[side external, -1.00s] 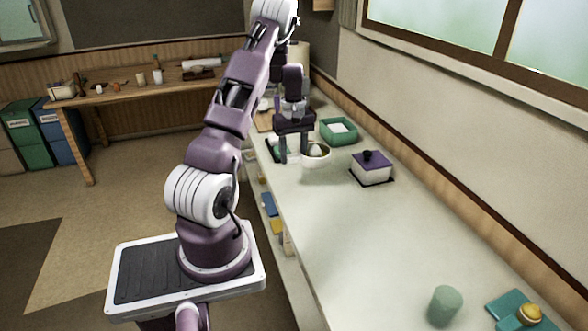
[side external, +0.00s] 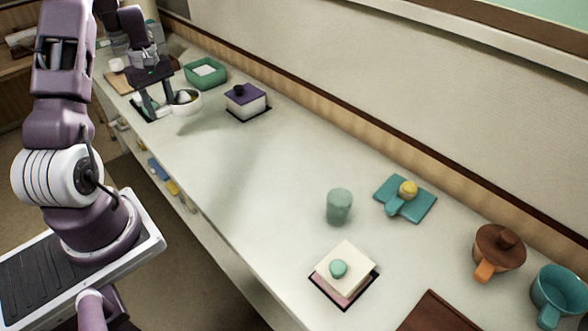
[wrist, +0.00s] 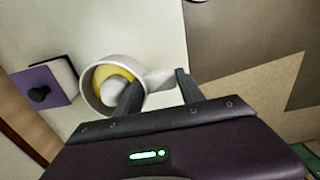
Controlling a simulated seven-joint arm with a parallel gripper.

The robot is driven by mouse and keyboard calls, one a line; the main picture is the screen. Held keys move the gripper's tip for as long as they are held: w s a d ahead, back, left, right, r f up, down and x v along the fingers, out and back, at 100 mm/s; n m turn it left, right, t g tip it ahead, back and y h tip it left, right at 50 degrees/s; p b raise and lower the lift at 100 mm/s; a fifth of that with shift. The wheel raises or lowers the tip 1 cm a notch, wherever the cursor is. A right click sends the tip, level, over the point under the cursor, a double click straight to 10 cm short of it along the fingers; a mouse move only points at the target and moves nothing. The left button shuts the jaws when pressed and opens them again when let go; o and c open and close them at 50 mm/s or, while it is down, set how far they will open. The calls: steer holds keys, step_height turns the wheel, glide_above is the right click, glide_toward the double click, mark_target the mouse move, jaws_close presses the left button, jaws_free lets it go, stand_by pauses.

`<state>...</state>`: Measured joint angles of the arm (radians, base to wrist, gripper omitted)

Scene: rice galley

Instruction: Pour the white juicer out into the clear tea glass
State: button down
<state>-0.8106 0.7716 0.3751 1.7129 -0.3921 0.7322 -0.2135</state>
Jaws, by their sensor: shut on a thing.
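The white juicer (side external: 186,109) is at the far end of the counter, a round white bowl. In the wrist view the juicer (wrist: 98,78) shows yellow inside, a pale cone and a handle stretching right. My gripper (side external: 162,108) points down beside it. In the wrist view my gripper (wrist: 159,84) has its fingers around the handle side, one finger overlapping the bowl's edge; it is shut on the juicer. I cannot tell whether the juicer is clear of the counter. A greenish, seemingly translucent tumbler (side external: 339,207), likely the tea glass, stands upright mid-counter, far from my gripper.
A purple-lidded box (side external: 246,101) and a green tray (side external: 206,73) stand near the juicer. A teal board with a yellow-topped item (side external: 408,190), a white-and-pink box (side external: 345,267), a brown pot (side external: 498,248) and a teal mug (side external: 558,297) surround the tumbler's side. The counter's middle is clear.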

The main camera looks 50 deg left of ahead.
stand_by(0.7)
steer(key=w+d+m, duration=0.2)
steer(key=w+d, duration=0.5)
steer(key=d, duration=0.5)
steer(key=w+d+m, duration=0.1)
steer(key=w+d, duration=0.6)
steer(key=d, duration=0.6)
steer(key=s+d+r+m, duration=0.1)
steer(key=s+d, duration=0.2)
steer(key=d, duration=1)
steer(key=s+d+m, duration=0.2)
steer(key=s+d, duration=0.1)
steer(key=d, duration=1.1)
steer(key=shift+d+r, duration=0.2)
steer(key=shift+r, duration=0.2)
steer(key=shift+s+f, duration=0.1)
